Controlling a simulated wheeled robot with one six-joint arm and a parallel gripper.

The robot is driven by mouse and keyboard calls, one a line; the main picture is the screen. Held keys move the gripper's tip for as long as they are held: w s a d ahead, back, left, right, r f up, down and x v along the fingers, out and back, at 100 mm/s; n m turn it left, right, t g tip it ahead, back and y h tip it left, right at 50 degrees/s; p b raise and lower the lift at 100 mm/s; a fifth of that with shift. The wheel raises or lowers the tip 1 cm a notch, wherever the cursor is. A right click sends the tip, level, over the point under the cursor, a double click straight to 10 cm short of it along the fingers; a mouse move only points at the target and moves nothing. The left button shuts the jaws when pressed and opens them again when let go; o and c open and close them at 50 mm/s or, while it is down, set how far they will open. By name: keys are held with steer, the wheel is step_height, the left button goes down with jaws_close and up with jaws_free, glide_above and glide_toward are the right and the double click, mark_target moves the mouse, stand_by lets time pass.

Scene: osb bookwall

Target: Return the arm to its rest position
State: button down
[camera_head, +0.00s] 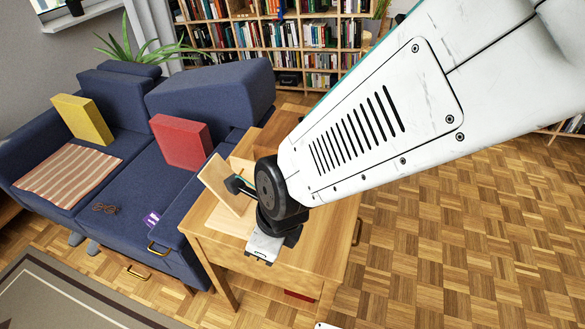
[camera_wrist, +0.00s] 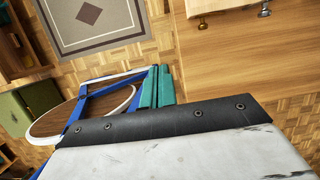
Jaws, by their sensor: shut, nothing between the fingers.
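My arm comes in from the upper right of the head view, a large white link with black slots. It bends at a round black joint above the wooden desk (camera_head: 325,225). My gripper (camera_head: 262,255) is small, partly dark and pale, and hangs below that joint over the desk's front part. It is shut with nothing held. The wrist view shows no fingers; a white panel with a black bolted edge fills its bottom.
A wooden board (camera_head: 222,186) stands tilted on the desk close behind the wrist. The blue sofa (camera_head: 115,205) holds a yellow cushion (camera_head: 82,119) and a red cushion (camera_head: 180,142). Parquet floor (camera_head: 450,230) to the right is clear. A grey rug (camera_wrist: 95,22) shows in the wrist view.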

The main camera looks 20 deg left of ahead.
stand_by(0.6)
steer(key=d+r+n+h, duration=0.1)
steer(key=d+r+n, duration=0.5)
steer(key=d, duration=0.7)
steer(key=d+r+n+h, duration=0.1)
steer(key=d+r+n, duration=0.5)
steer(key=d, duration=0.8)
steer(key=d+r+n+t+h, duration=0.1)
steer(key=d+r+n, duration=0.5)
steer(key=d, duration=0.7)
steer(key=shift+d+r+n, duration=0.3)
steer(key=shift+d+r, duration=0.05)
steer(key=shift+r, duration=0.05)
steer(key=c, duration=2.1)
jaws_free()
steer(key=shift+s+d+r, duration=0.1)
steer(key=shift+d+r, duration=0.05)
steer(key=shift+d, duration=0.15)
steer(key=o, duration=0.7)
steer(key=shift+d, duration=0.2)
steer(key=shift+o, duration=0.2)
